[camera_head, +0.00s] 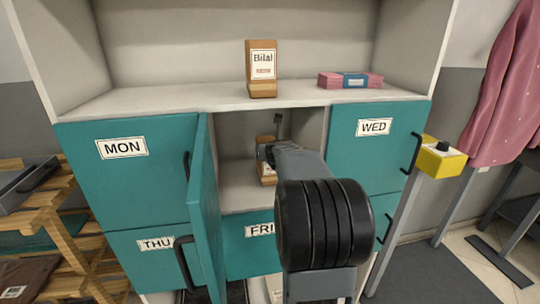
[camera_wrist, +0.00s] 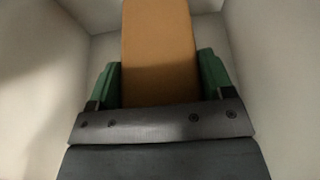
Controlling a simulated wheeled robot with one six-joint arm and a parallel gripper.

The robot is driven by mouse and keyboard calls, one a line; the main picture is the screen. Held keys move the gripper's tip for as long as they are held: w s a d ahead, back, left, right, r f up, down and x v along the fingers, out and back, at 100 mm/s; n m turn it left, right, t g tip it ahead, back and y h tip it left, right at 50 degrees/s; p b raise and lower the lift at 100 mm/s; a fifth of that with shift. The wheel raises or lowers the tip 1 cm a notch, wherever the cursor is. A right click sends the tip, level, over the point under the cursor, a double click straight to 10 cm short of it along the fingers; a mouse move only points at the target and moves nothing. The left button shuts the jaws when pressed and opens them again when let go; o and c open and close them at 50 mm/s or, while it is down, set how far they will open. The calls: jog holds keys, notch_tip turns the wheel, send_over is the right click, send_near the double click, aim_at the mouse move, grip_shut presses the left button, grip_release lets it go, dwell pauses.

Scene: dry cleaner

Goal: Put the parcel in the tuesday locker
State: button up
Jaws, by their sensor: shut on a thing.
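The brown parcel (camera_wrist: 158,50) is between the green fingers of my gripper (camera_wrist: 159,70), which is shut on it. In the head view the parcel (camera_head: 268,178) is inside the open locker (camera_head: 235,196) between MON and WED, mostly behind my arm. It looks upright and close to the locker floor; I cannot tell whether it touches. The locker's teal door (camera_head: 205,200) is swung out to the left, its label out of sight. In the wrist view, pale locker walls stand on both sides.
Shut doors MON (camera_head: 130,180) and WED (camera_head: 375,150) flank the opening, with THU (camera_head: 150,265) and FRI (camera_head: 248,250) below. On the shelf above stand a box labelled Bilal (camera_head: 262,88) and a pink folded bundle (camera_head: 335,80). A yellow button box (camera_head: 440,160) is at right.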

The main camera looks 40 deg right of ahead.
jog(key=shift+r, duration=0.15)
jog(key=o, duration=1.5)
jog(key=shift+f, duration=0.2)
jog(key=shift+s+r, duration=0.1)
jog(key=shift+r, duration=0.2)
jog(key=p+v, duration=0.3)
jog(key=v, duration=0.9)
jog(key=shift+f+p, duration=0.25)
jog(key=shift+p, duration=0.05)
